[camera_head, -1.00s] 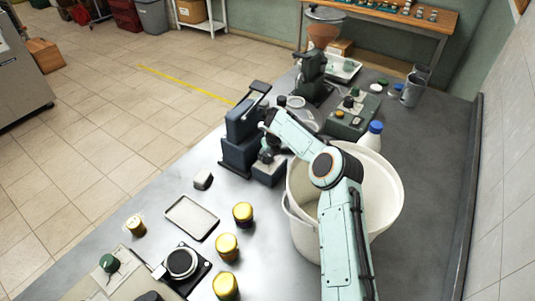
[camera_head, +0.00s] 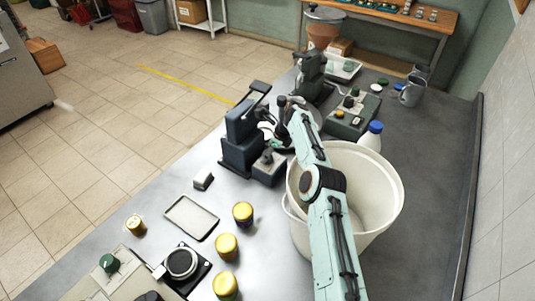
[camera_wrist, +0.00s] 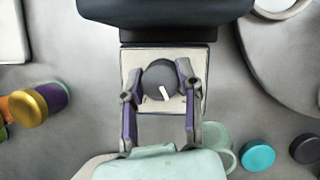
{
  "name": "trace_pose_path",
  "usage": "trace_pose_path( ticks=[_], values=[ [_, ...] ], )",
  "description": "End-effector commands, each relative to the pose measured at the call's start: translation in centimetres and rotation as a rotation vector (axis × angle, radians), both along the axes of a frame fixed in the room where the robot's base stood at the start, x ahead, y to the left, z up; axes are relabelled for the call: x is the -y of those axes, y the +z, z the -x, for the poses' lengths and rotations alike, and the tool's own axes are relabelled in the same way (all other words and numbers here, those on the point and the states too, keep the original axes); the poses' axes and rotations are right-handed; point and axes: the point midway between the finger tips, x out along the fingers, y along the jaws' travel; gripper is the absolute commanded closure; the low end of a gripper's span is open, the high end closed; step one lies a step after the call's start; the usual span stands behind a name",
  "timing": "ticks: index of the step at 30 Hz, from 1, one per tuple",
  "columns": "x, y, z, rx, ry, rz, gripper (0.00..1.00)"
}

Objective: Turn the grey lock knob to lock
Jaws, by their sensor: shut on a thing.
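The grey lock knob (camera_wrist: 158,74) is round and dark, with a white mark (camera_wrist: 165,93) that points down and slightly right in the wrist view. It sits on a pale square plate (camera_wrist: 144,56) in front of a dark blue machine (camera_wrist: 165,12). My gripper (camera_wrist: 159,80) has a finger on each side of the knob and is shut on it. My gripper is small and hard to make out there.
A large white bucket (camera_head: 385,190) stands close to the right of the machine, below my arm. An empty tray (camera_head: 190,217) and yellow-lidded jars (camera_head: 227,246) lie nearer. A blue-capped bottle (camera_head: 369,140) and a control box (camera_head: 347,122) are behind the bucket.

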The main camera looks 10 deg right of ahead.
Motion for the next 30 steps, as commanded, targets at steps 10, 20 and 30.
trace_pose_path(
  ticks=[10,20,30],
  values=[
    [-0.04,-0.22,0.18,-0.006,0.075,-0.001,1.0],
    [-0.09,-0.18,0.25,-0.009,0.096,-0.002,1.0],
    [-0.09,-0.18,0.29,-0.011,0.095,-0.003,0.6]
  ],
)
